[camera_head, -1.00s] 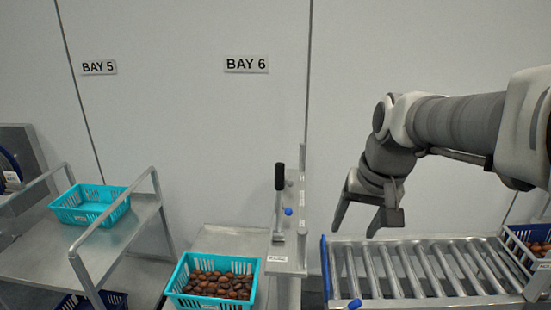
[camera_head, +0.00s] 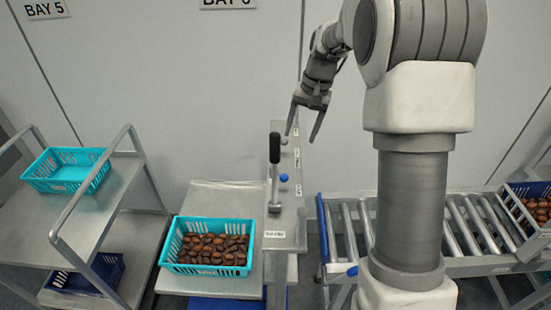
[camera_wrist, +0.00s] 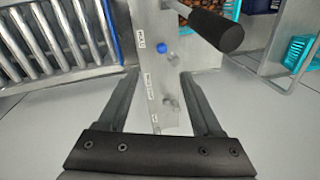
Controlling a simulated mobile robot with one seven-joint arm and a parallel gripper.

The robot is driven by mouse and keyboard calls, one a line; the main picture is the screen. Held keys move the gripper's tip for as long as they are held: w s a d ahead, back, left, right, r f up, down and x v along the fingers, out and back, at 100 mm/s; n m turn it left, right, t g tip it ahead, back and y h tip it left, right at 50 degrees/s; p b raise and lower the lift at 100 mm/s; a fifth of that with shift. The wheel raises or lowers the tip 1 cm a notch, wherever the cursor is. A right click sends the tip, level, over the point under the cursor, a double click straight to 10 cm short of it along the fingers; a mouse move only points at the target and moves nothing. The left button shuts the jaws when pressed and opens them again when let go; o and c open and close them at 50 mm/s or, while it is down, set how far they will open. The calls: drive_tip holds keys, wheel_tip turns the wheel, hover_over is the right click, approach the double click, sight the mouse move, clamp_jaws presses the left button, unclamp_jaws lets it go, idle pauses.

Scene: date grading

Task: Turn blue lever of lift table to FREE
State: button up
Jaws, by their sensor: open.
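A small round blue knob (camera_head: 283,178) sits on the grey control panel (camera_head: 285,215) beside the lift table. It may be the end of the blue lever, but its shaft is hard to make out. In the wrist view the blue knob (camera_wrist: 161,48) lies ahead, beyond my fingertips. A black-handled lever (camera_head: 274,148) stands upright just left of the knob. My gripper (camera_head: 302,134) is open and empty, pointing down above the panel's far end. In the wrist view my gripper (camera_wrist: 159,80) straddles the panel's labelled strip; the label text is too small to read.
A teal crate of dates (camera_head: 165,250) stands on the lift table (camera_head: 222,198). A roller conveyor (camera_head: 348,225) with a blue-tipped part (camera_head: 352,270) is right of the panel. A shelf cart (camera_head: 120,190) holding an empty teal crate (camera_head: 65,172) is at left.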

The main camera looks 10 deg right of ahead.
drive_tip(key=w, duration=0.2)
drive_tip(key=p, duration=0.2)
approach(285, 175)
drive_tip(key=f, duration=0.3)
drive_tip(key=a+f, duration=0.1)
drive_tip(key=f, duration=0.2)
drive_tip(key=w+f, duration=0.1)
drive_tip(key=f, duration=0.2)
drive_tip(key=shift+a+f, duration=0.1)
drive_tip(key=shift+a, duration=0.25)
drive_tip(key=shift+c, duration=0.2)
clamp_jaws()
